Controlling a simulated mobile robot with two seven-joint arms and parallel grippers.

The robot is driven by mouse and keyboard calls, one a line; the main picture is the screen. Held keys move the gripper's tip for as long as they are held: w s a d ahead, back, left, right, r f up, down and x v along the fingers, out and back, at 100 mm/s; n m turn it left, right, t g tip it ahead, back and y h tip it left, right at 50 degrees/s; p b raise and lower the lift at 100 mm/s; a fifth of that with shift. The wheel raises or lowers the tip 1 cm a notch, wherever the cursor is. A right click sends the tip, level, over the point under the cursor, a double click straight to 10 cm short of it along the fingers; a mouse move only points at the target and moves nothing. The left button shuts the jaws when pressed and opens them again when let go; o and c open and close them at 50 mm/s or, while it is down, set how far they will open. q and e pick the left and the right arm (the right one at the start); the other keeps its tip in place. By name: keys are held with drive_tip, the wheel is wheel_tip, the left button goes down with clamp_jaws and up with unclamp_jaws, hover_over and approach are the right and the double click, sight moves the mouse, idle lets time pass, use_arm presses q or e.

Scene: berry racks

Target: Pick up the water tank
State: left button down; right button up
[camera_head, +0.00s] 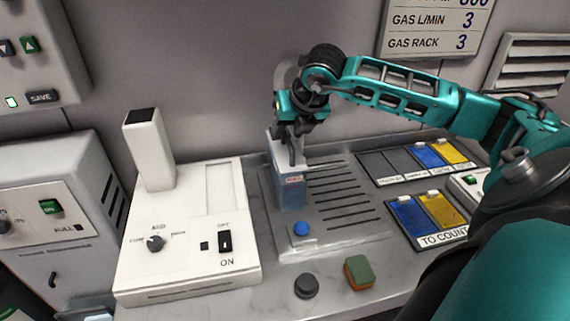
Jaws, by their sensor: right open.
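The water tank (291,192) is a bluish, see-through upright box with a pale top and a small red-lettered label. It stands at the left side of a grey slotted base that has a blue button. My right gripper (292,155) points down at the top of the tank, with its fingers at the tank's upper part. The jaws are open; whether they touch the tank cannot be told. My left gripper is not in view.
A white machine (190,235) with a knob and switch stands left of the tank. A green and orange sponge (359,273) and a dark round knob (306,286) lie in front. Trays with blue and yellow cards (428,222) are at the right. The wall is close behind.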

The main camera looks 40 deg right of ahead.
drive_tip(key=shift+w+f, duration=0.2)
drive_tip(key=shift+f, duration=0.1)
drive_tip(key=shift+c, duration=0.2)
clamp_jaws()
idle(0.9)
drive_tip(key=shift+w+d+r, duration=0.1)
drive_tip(key=shift+r, duration=0.1)
